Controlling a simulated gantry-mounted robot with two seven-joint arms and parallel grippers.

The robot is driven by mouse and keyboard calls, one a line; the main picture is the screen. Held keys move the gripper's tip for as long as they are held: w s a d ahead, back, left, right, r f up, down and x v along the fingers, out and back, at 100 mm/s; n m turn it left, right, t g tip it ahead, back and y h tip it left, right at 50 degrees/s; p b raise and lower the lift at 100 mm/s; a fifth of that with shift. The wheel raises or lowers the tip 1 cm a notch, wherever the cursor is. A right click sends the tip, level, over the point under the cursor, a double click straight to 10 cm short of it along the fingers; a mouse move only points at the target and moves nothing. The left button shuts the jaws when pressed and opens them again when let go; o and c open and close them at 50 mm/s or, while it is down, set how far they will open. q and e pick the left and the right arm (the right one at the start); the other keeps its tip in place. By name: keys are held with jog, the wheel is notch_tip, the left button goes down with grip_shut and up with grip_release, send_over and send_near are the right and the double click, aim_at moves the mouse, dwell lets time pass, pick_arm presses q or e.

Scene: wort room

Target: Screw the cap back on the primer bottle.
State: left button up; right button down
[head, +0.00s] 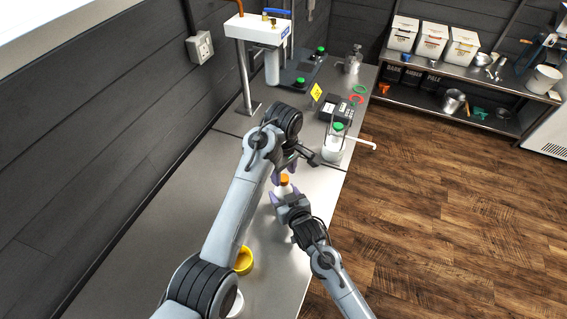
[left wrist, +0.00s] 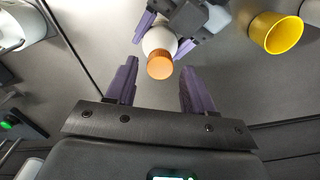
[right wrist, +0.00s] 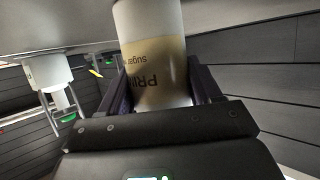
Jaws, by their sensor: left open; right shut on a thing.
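The white primer bottle (head: 283,190) stands upright near the bench's right edge. In the right wrist view its body (right wrist: 155,30) shows a tan band with dark print. My right gripper (right wrist: 155,95) is shut around the body. The orange cap (left wrist: 160,65) sits at the top of the bottle; whether it is threaded down I cannot tell. It also shows in the head view (head: 284,178). My left gripper (left wrist: 158,78) is open and empty above the cap, its purple fingers apart on either side. The left arm partly hides it in the head view.
A yellow cup (head: 244,261) and a white cup (head: 237,303) stand nearer on the bench. The bench left of my left arm is clear.

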pick_arm(q)
jog(key=shift+f, duration=0.75)
grip_shut()
jog(key=m, duration=0.7)
jog(key=shift+m, duration=0.3)
jog(key=m, duration=0.5)
jog(key=shift+o, duration=0.4)
grip_release()
